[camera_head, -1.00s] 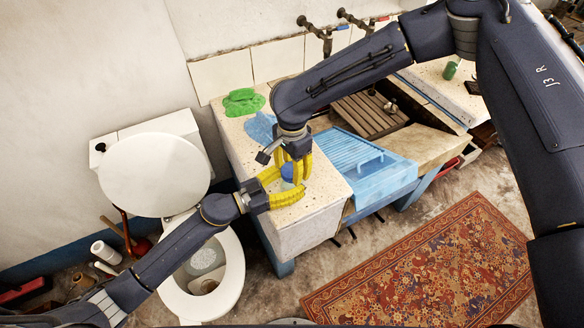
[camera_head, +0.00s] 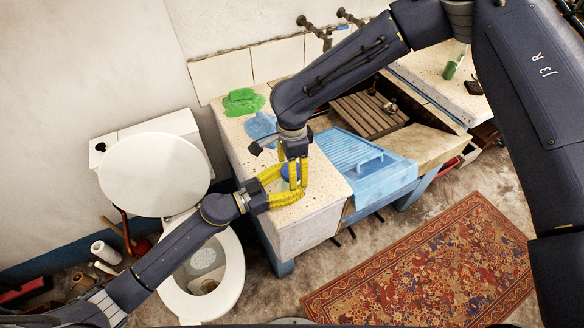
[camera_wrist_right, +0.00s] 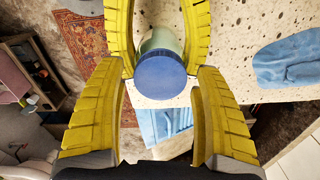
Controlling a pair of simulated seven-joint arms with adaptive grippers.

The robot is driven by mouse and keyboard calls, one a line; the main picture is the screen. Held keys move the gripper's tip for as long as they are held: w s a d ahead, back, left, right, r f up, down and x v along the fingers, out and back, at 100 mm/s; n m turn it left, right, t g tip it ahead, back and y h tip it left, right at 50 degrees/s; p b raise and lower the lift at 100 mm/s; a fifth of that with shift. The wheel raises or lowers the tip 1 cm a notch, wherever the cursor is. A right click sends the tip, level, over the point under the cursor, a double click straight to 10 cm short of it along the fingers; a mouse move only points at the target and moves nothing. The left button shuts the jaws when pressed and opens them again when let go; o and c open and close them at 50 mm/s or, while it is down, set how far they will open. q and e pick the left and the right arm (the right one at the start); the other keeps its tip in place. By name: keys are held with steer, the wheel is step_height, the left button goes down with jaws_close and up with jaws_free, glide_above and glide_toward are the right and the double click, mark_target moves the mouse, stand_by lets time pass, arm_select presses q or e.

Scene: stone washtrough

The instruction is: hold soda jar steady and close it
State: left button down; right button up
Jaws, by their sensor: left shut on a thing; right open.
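The soda jar stands on the left end of the speckled stone counter. Its blue lid (camera_wrist_right: 161,75) faces the right wrist camera, above the pale green jar body (camera_wrist_right: 160,40); in the head view the lid (camera_head: 291,171) shows only partly between yellow fingers. My left gripper (camera_head: 288,186) is shut on the jar from the left. My right gripper (camera_head: 292,172) points down from above, with its open fingers on both sides of the lid. In the right wrist view, yellow fingers of both grippers show around the jar. I cannot tell whether the lid is fully seated.
A green cloth (camera_head: 243,102) and a blue cloth (camera_head: 262,127) lie behind on the counter (camera_head: 312,200). A blue washboard (camera_head: 362,160) slopes at the right of the jar. A toilet (camera_head: 157,175) stands at left, and a patterned rug (camera_head: 430,265) lies on the floor.

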steer(key=shift+r, duration=0.15)
steer(key=shift+r, duration=2.15)
steer(key=shift+o, duration=0.2)
steer(key=shift+f, duration=0.15)
